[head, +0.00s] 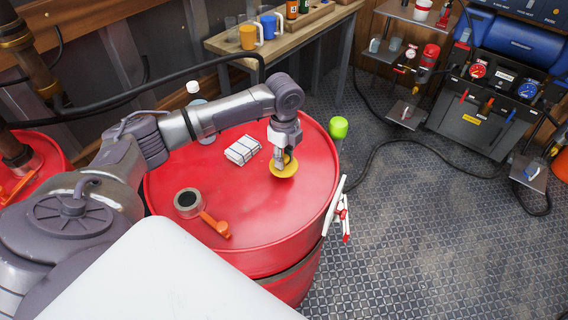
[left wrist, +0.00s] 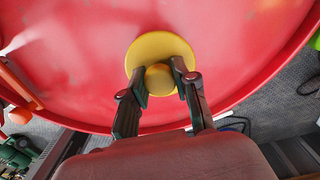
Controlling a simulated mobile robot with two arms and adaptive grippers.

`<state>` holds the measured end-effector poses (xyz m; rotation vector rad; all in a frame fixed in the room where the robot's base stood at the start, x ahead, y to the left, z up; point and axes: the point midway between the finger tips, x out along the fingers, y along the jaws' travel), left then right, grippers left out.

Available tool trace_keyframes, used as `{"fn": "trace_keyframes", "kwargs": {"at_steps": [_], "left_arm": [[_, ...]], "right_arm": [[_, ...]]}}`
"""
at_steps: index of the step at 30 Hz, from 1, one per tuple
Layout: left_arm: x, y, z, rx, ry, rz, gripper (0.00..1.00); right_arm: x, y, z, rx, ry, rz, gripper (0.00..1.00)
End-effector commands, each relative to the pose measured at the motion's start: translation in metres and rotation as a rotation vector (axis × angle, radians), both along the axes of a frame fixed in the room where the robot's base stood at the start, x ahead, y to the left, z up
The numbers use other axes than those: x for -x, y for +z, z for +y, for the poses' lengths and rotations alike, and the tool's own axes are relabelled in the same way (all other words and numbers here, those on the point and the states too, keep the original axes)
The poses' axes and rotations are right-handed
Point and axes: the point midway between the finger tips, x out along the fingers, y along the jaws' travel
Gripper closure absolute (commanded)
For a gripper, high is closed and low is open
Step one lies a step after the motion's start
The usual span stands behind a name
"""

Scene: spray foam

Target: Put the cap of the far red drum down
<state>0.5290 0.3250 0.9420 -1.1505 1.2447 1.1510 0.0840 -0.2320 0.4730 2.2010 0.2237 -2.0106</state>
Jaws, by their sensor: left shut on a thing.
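A yellow cap (head: 286,171), a round disc with a knob, is at the right part of the top of the large red drum (head: 255,215). My left gripper (head: 279,158) reaches down from above and is shut on the cap's knob. In the left wrist view the two dark fingers (left wrist: 162,88) sit on either side of the knob, and the yellow disc (left wrist: 160,45) spreads beyond them over the red drum top (left wrist: 80,60). I cannot tell whether the disc touches the drum top. My right gripper is not in view.
On the drum top are a white bundle (head: 242,150), a grey tape roll (head: 188,203), an orange-handled tool (head: 215,226) and a bottle (head: 199,103). White and red sticks (head: 341,212) are at its right edge. Another red drum (head: 38,170) stands left. A wooden bench (head: 285,37) is behind.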

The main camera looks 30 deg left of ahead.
Motion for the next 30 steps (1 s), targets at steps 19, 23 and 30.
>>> {"fn": "trace_keyframes", "kwargs": {"at_steps": [19,23,30], "left_arm": [[0.001,-0.039,-0.001,0.0,-0.001,0.003,1.0],[0.001,-0.039,-0.001,-0.001,-0.001,0.002,0.51],[0.001,-0.038,-0.001,-0.001,-0.001,0.002,0.46]], "right_arm": [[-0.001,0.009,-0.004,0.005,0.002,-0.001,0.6],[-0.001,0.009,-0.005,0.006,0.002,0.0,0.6],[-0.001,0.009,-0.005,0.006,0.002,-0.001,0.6]]}}
